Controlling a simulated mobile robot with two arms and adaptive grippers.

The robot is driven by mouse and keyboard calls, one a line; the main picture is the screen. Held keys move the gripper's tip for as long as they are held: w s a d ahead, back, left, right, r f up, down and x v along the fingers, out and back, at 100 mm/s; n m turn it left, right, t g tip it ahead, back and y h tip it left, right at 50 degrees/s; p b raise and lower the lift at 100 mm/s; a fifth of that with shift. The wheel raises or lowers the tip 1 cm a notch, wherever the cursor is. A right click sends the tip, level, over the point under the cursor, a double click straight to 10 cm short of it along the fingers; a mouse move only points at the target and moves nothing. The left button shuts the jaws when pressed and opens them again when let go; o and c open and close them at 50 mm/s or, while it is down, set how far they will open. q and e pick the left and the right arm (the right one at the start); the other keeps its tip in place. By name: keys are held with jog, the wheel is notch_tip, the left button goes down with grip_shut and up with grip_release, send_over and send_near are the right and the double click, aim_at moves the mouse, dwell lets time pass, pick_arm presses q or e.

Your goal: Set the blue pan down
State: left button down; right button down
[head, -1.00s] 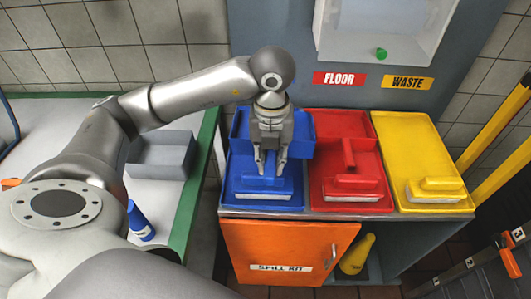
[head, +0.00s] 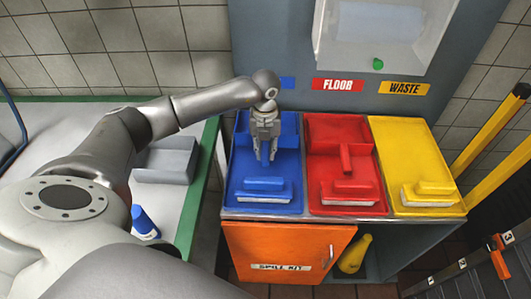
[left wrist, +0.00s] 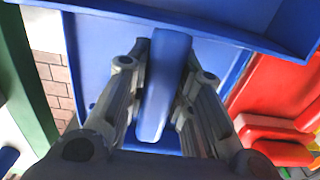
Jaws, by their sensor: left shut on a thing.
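The blue pan (head: 288,126) is at the back of the blue tray (head: 238,168), and its handle points toward the front. My left gripper (head: 267,157) is shut on that handle. In the left wrist view the blue handle (left wrist: 165,85) lies between the two fingers, with the pan body (left wrist: 230,22) beyond it at the top. The pan looks low over the tray, but I cannot tell whether it touches the tray floor. My gripper hides part of the pan. My right gripper is out of view.
A blue brush (head: 264,190) lies at the tray's front. A red tray with a red pan (head: 337,128) and brush is right beside, then a yellow tray (head: 405,150). An orange cabinet door (head: 285,250) hangs below. A grey bin (head: 165,160) and blue bottle (head: 143,222) stand left.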

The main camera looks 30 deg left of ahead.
pick_arm(q)
notch_tip(320, 180, down, 3)
jog(key=shift+a+f, duration=0.1)
jog(key=shift+f, duration=0.2)
jog(key=c, duration=1.3)
grip_release()
jog(key=shift+r, duration=0.1)
jog(key=shift+r, duration=0.1)
jog(key=shift+r, duration=0.2)
notch_tip(320, 180, up, 12)
jog(key=shift+f+b, duration=0.15)
jog(key=shift+b, duration=0.7)
